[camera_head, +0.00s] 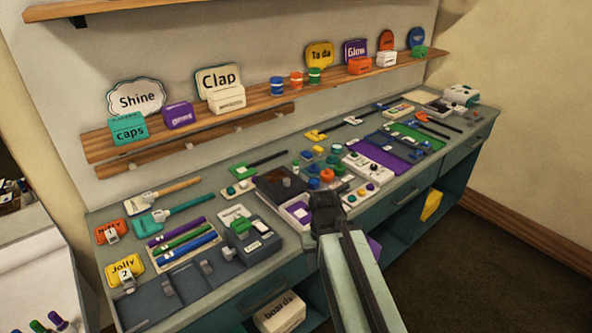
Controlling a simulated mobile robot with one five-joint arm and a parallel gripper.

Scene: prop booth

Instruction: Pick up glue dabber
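My gripper (325,203) is dark and reaches in from the bottom, over the front edge of the bench. Its fingers are small and seen from behind, so I cannot tell whether they are open or shut, or whether anything is between them. I cannot single out the glue dabber for certain. Several small round-topped pieces in orange, blue and green (327,175) stand just beyond my gripper. A green-topped piece (241,227) sits on a dark grey holder to the left of my gripper. Long-handled tools, one with a teal handle (185,207), lie farther left.
The grey bench top (208,292) is crowded along its length. A purple board (375,158) lies to the right of my gripper. A wooden shelf (345,84) with signs and small boxes runs above. A boards box (280,312) is below. Floor at the right is clear.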

